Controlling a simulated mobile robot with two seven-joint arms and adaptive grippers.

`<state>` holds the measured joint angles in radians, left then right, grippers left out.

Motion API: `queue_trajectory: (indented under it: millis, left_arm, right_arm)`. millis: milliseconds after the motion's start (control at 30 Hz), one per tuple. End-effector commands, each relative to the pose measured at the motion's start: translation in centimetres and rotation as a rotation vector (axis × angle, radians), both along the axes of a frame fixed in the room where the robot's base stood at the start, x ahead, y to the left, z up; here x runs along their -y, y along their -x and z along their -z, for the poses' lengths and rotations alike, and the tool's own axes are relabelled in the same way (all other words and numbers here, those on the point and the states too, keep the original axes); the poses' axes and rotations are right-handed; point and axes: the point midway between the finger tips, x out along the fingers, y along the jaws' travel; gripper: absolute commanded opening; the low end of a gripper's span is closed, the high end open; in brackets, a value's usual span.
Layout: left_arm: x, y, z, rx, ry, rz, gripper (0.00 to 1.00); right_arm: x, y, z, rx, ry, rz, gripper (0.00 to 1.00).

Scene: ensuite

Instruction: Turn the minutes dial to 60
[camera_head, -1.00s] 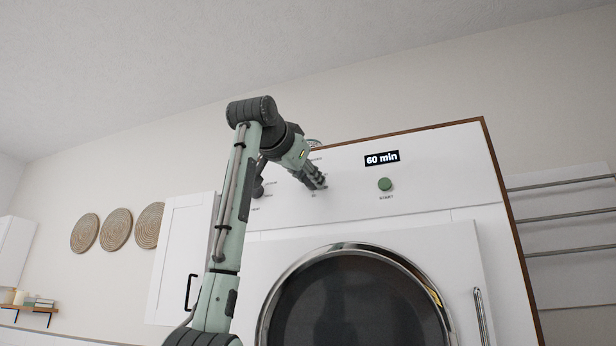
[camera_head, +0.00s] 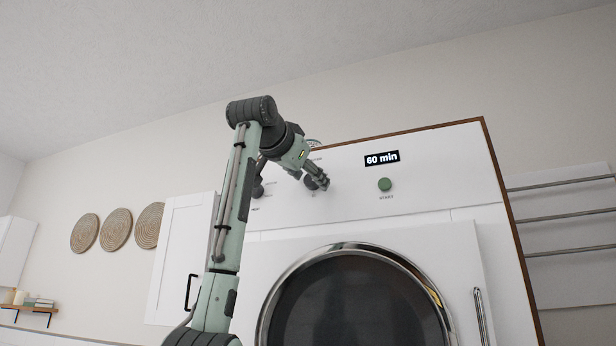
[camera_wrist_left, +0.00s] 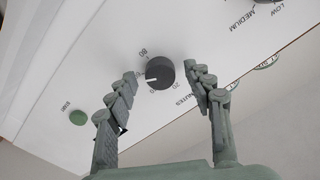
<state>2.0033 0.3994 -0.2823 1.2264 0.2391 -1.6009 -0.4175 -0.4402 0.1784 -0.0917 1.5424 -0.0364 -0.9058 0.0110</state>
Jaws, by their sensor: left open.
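The minutes dial is a round black knob (camera_wrist_left: 160,72) with a white pointer mark, on the white front panel. In the left wrist view, printed numbers and the word MINUTES surround it, and its pointer faces the lower left. The dial also shows in the head view (camera_head: 310,184), partly behind my fingers. The display (camera_head: 382,158) reads "60 min". My left gripper (camera_head: 322,180) is open in front of the panel beside the dial. In the left wrist view, its spread fingertips (camera_wrist_left: 161,74) stand on either side of the dial, apart from it. My right gripper is not in view.
A green START button (camera_head: 385,184) sits right of the dial. Another dark knob (camera_head: 257,188) is to the left, partly behind my arm. Below is the round glass door (camera_head: 355,300) with a vertical handle (camera_head: 480,315). A metal rack (camera_head: 565,215) is at the right.

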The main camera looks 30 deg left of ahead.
Motion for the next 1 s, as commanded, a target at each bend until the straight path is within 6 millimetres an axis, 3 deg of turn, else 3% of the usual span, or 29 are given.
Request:
queue_trajectory:
  millis: [167,600,800,1000]
  left_arm:
    - [0.4,1.7,-0.1,0.003,-0.001,0.0,0.52]
    - [2.4,10.1,-0.1,0.004,0.0,0.0,0.52]
    - [2.8,11.6,0.0,0.001,0.0,0.001,0.52]
    - [2.8,11.7,0.0,0.0,0.0,0.0,0.52]
  right_arm:
    - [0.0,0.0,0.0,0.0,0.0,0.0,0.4]
    - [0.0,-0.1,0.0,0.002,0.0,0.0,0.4]
    - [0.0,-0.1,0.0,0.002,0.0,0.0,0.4]
    - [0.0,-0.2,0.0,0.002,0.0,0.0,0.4]
